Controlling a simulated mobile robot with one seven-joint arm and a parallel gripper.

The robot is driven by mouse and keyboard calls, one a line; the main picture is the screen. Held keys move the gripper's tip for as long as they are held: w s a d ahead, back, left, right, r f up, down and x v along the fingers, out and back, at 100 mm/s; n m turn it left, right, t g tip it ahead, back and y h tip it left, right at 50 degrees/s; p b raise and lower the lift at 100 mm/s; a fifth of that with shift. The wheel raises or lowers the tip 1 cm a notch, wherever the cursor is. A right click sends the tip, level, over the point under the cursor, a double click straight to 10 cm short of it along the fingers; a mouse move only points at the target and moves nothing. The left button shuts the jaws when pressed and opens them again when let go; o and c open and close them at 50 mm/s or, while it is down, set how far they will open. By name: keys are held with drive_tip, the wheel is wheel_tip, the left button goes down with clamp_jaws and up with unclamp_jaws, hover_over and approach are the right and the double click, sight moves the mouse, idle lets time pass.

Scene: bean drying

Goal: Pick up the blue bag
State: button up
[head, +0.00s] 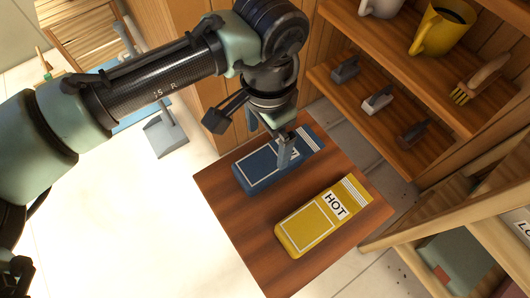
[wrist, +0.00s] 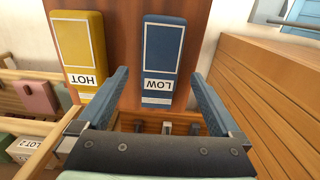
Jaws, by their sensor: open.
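The blue bag (head: 262,172) lies flat on a small brown wooden table (head: 225,185) in the head view. It has a white outline and a white band at one end. In the wrist view the blue bag (wrist: 163,55) shows a label reading LOW. My gripper (head: 284,150) is over the labelled end of the blue bag in the head view and hides part of it. In the wrist view my gripper (wrist: 165,90) is open and empty, with one finger on each side of the bag's near end. I cannot tell how high the fingertips are above the table.
A yellow bag (head: 308,225) marked HOT lies beside the blue one; it also shows in the wrist view (wrist: 77,45). A wooden shelf (head: 440,105) with mugs, a brush (head: 480,80) and small tools stands close behind the table. Pale floor lies left of the table.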

sight(269, 158)
drive_tip(key=f, duration=0.6)
drive_tip(key=f+b, duration=0.1)
drive_tip(key=f, duration=0.2)
drive_tip(key=shift+w+d+f, duration=0.2)
drive_tip(key=shift+w, duration=0.1)
drive_tip(key=c, duration=1.3)
drive_tip(key=shift+r+p, duration=0.65)
drive_tip(key=shift+r, duration=4.4)
drive_tip(key=shift+c, duration=0.2)
